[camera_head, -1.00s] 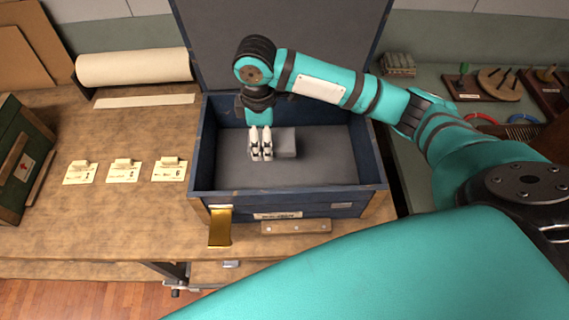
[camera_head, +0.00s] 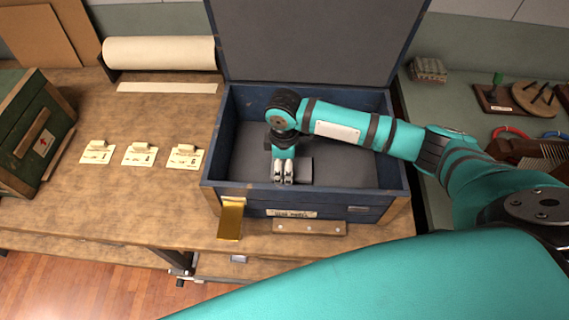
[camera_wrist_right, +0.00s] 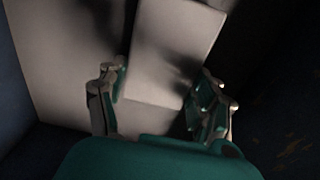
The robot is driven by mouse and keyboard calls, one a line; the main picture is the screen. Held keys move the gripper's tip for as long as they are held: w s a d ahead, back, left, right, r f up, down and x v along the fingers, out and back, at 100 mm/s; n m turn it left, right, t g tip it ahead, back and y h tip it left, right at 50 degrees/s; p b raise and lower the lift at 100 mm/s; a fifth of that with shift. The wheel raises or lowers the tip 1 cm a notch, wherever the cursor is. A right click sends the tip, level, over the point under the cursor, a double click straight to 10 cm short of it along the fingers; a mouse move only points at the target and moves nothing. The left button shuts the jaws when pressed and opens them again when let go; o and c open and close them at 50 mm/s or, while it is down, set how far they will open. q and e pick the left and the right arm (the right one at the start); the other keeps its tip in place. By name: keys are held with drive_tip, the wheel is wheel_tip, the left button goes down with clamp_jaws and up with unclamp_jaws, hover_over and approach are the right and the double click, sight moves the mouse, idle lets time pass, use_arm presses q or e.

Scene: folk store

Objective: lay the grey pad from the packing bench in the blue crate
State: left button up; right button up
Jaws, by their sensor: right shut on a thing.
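The blue crate (camera_head: 390,187) stands open on the packing bench with its lid raised at the back. My right gripper (camera_head: 284,178) is inside the crate near its front wall, pointing down. It is shut on the grey pad (camera_head: 303,170), a small block low in the crate. In the right wrist view the pad (camera_wrist_right: 170,55) lies between the two fingers (camera_wrist_right: 160,100), with the paler crate floor beside it. I cannot tell whether the pad touches the floor. My left gripper is not in view.
The bench (camera_head: 130,210) has several paper tags, such as one (camera_head: 187,157), left of the crate. A green box (camera_head: 35,130) stands at the far left and a paper roll (camera_head: 160,53) at the back. A brass plate (camera_head: 230,220) hangs at the crate's front.

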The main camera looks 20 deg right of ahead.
sight(284, 167)
drive_tip(key=shift+f, duration=0.2)
drive_tip(key=o, duration=0.8)
drive_tip(key=shift+f, duration=0.1)
wheel_tip(284, 167, up, 12)
drive_tip(key=b, duration=0.1)
drive_tip(key=shift+r, duration=0.2)
